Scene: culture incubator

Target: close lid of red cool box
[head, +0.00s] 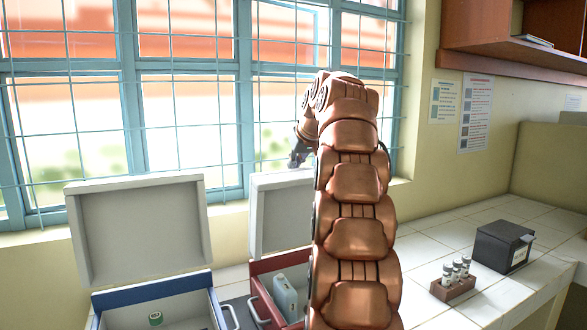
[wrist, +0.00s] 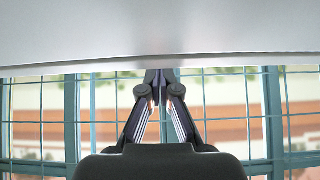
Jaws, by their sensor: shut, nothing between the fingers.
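The red cool box (head: 262,268) stands on the counter, partly hidden by my arm. Its pale grey lid (head: 275,222) is up, standing open toward the window; my arm hides its right part. A light blue container (head: 285,297) is inside the box. My gripper (head: 298,160) is by the top edge of the lid, partly hidden by my arm. In the wrist view my gripper (wrist: 160,77) has its fingertips together, with nothing between them, at the edge of a pale panel (wrist: 160,30), which looks like the lid. I cannot tell whether they touch it.
A blue cool box (head: 155,290) with its lid (head: 140,228) open stands close on the left. A rack of vials (head: 453,288) and a black box (head: 503,246) are on the counter at right. The barred window (head: 180,110) is behind.

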